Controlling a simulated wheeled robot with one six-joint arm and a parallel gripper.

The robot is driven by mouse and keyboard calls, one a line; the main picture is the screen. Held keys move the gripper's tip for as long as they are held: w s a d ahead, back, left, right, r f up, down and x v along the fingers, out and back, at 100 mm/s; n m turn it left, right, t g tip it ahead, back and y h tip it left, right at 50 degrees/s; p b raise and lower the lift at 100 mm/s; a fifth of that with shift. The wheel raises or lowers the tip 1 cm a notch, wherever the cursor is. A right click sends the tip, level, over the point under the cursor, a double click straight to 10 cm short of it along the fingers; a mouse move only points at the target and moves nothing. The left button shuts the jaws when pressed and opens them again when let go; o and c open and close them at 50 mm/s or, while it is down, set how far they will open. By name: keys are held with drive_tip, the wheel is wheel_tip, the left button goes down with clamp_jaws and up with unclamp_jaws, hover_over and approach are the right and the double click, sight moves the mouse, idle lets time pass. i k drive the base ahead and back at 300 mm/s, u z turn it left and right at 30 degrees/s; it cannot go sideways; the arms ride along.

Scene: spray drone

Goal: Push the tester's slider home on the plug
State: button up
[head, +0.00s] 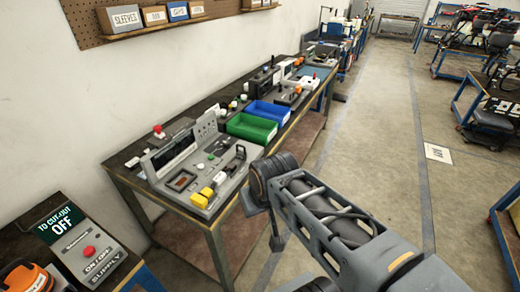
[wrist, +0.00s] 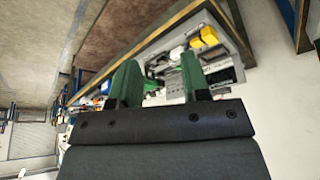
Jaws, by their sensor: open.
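The tester (head: 224,177) is a grey console on the bench, with a raised back panel and a dark window. A yellow block with a white part (head: 204,196) sits at its front edge; I cannot tell which part is slider and which is plug. In the wrist view the tester (wrist: 222,76) and the yellow block (wrist: 210,35) show beyond the fingers, tilted. My gripper (wrist: 159,72) has two green fingers, spread apart with nothing held between them. It is apart from the yellow block. In the head view my arm hides the fingers.
A green bin (head: 252,128) and a blue bin (head: 270,112) stand right of the tester. A supply box (head: 88,248) with a red button and an OFF display is at lower left. The bench's front edge is near my arm.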

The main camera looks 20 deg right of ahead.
sight(239, 155)
drive_tip(key=z, duration=0.25)
drive_tip(key=i, duration=0.35)
drive_tip(key=z, duration=1.35)
drive_tip(key=i, duration=0.65)
drive_tip(key=u, duration=2.55)
